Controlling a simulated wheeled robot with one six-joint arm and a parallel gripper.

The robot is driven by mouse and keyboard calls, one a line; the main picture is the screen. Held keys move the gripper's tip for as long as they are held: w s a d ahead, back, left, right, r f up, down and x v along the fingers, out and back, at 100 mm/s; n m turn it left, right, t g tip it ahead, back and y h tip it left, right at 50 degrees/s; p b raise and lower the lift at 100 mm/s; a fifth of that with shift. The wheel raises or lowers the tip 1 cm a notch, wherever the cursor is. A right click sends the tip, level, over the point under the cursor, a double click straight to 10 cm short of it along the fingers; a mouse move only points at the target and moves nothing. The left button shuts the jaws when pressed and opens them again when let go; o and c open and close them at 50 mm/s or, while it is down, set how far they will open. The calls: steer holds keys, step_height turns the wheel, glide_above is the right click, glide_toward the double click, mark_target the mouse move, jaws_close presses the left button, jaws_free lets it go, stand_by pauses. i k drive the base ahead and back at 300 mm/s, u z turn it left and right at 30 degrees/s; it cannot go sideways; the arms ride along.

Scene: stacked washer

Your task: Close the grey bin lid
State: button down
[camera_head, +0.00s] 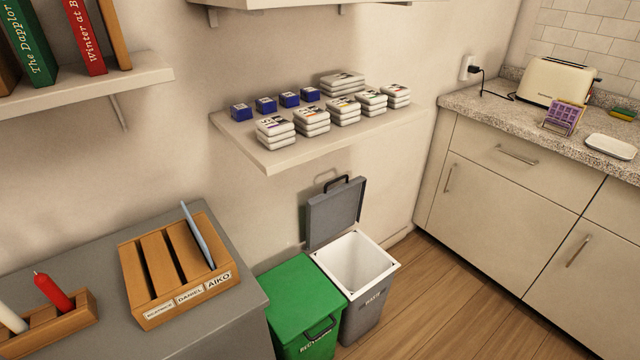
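The grey bin (366,312) stands on the floor against the wall, with a label on its front. Its grey lid (334,214) is open and stands nearly upright at the back of the bin, near the wall. A dark handle (344,184) sits at the lid's upper edge. The white inside of the bin shows and looks empty as far as I can see. My gripper is not in view.
A green recycling bin (296,292) with its lid shut stands directly left of the grey bin. A wall shelf (290,158) with stacked boxes hangs above. A grey cabinet (215,325) is at left, kitchen cabinets (500,205) at right. The wooden floor (440,300) in front is clear.

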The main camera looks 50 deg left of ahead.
mark_target(333, 211)
steer(key=u, duration=1.6)
steer(key=i, duration=0.5)
steer(key=z, duration=0.1)
